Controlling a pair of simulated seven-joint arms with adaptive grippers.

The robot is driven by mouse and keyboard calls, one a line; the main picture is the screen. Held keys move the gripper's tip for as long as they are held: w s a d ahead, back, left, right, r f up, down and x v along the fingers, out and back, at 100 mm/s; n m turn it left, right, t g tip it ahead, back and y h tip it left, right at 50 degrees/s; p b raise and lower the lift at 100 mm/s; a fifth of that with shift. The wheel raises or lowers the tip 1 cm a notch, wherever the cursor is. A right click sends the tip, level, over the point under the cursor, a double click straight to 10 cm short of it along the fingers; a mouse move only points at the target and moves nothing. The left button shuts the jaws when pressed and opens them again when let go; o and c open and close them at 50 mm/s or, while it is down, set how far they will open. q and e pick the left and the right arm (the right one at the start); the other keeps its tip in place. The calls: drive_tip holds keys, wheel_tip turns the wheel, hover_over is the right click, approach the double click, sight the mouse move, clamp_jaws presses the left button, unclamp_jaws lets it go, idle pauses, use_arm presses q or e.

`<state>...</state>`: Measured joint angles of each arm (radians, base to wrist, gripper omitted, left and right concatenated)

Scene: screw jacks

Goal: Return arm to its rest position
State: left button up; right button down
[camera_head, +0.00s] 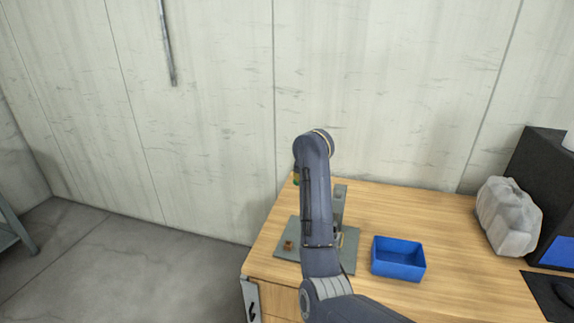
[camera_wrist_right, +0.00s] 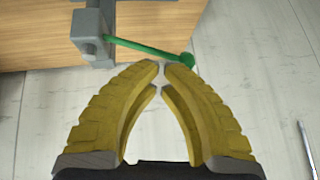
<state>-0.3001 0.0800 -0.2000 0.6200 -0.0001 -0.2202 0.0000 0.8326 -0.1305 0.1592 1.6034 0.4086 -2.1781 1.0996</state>
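My right arm reaches up across the workbench in the head view and hides much of the jack. A grey upright post (camera_head: 340,195) shows beside it, on a grey base plate (camera_head: 349,262). In the right wrist view, a grey block (camera_wrist_right: 91,25) of the jack carries a green crank rod (camera_wrist_right: 140,47) ending in a round green knob (camera_wrist_right: 188,62). My right gripper (camera_wrist_right: 162,67) has yellow fingers with their tips almost together and nothing visible between them. The knob is just past the right fingertip; I cannot tell whether they touch. My left gripper is in neither view.
An empty blue bin (camera_head: 398,269) stands right of the plate on the wooden workbench (camera_head: 440,290). A small brown piece (camera_head: 288,245) lies at the plate's left. A grey lumpy object (camera_head: 508,216) and a dark box (camera_head: 540,165) stand at right. A concrete wall is behind.

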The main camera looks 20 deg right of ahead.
drive_tip(key=s+d+f+n+h, duration=0.1)
drive_tip(key=s+f, duration=0.5)
drive_tip(key=f, duration=0.1)
drive_tip(key=s+d+f+n, duration=0.2)
drive_tip(key=s+f, duration=0.5)
drive_tip(key=s+d+f+n+h, duration=0.1)
drive_tip(key=s+d+f+n, duration=0.1)
drive_tip(key=s+f, duration=0.5)
drive_tip(key=shift+s+f+h, duration=0.15)
drive_tip(key=shift+f+h, duration=0.1)
drive_tip(key=shift+h, duration=0.05)
drive_tip(key=s+a+f+n, duration=0.15)
drive_tip(key=s+n, duration=0.35)
drive_tip(key=s, duration=0.9)
drive_tip(key=s+f+n, duration=0.3)
drive_tip(key=s+n, duration=0.1)
drive_tip(key=s, duration=0.9)
drive_tip(key=s+a+f+g+y, duration=0.1)
drive_tip(key=s+a+f+y, duration=0.15)
drive_tip(key=f, duration=1.25)
drive_tip(key=s+a+f+g+y, duration=0.1)
drive_tip(key=a+f+g, duration=0.15)
drive_tip(key=f, duration=1.35)
drive_tip(key=s+f+m+g+y, duration=0.1)
drive_tip(key=s+f+m+g, duration=0.1)
drive_tip(key=s+f, duration=1.8)
drive_tip(key=shift+s+a+f+m, duration=0.25)
drive_tip(key=shift+s+a+m, duration=0.3)
drive_tip(key=shift+s, duration=0.4)
